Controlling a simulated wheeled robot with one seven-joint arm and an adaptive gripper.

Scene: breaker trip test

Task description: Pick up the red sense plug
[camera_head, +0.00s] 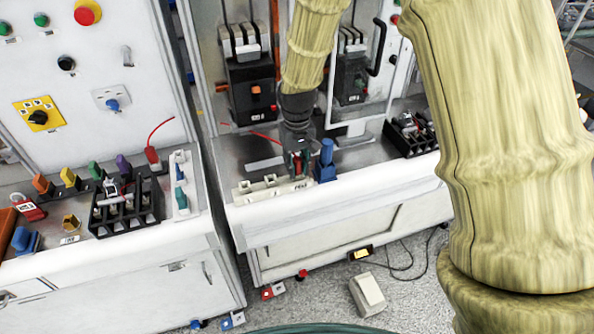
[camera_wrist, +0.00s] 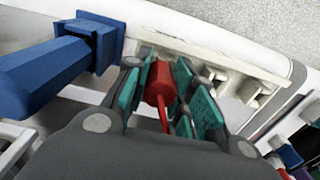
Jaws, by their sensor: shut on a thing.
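The red sense plug (camera_wrist: 160,82) is between the teal finger pads of my gripper (camera_wrist: 170,92) in the wrist view, its red lead running back toward the palm. My gripper is shut on it. In the head view my gripper (camera_head: 300,164) points down over the right end of a white socket strip (camera_head: 252,188), and the fingers mostly hide the plug. The strip (camera_wrist: 225,65) lies just beyond the fingertips in the wrist view. I cannot tell whether the plug touches it.
A blue plug-shaped block (camera_head: 326,160) stands close beside my gripper and also shows in the wrist view (camera_wrist: 60,68). Another red plug (camera_head: 152,156) with a red lead stands on the left bench. A black holder (camera_head: 410,135) is at the right.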

